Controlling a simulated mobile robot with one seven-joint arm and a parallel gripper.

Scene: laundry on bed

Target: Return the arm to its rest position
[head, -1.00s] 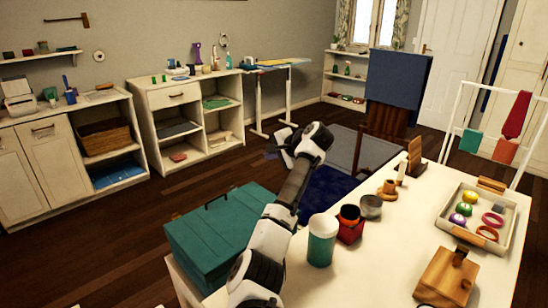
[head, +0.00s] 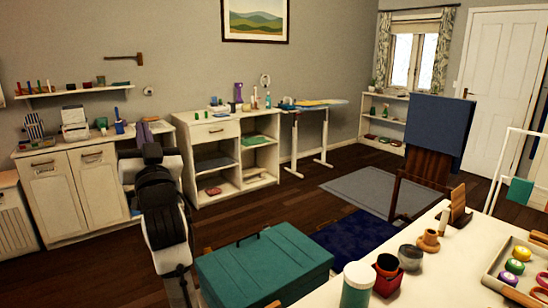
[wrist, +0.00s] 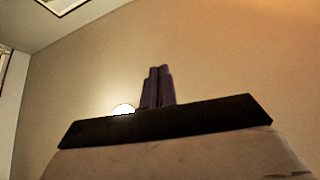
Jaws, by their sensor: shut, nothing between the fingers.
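My arm (head: 163,215) rises in the left part of the head view, folded close and in front of the white cabinets. My gripper is hidden behind my arm links there. In the wrist view my gripper (wrist: 157,88) shows as two dark fingers pressed together, with nothing between them. Behind the fingers are a plain beige wall (wrist: 220,60) and a bright round light (wrist: 123,109). No object is near the fingertips.
A teal chest (head: 265,265) stands just right of my arm. Open wooden floor (head: 290,195) lies beyond the chest.

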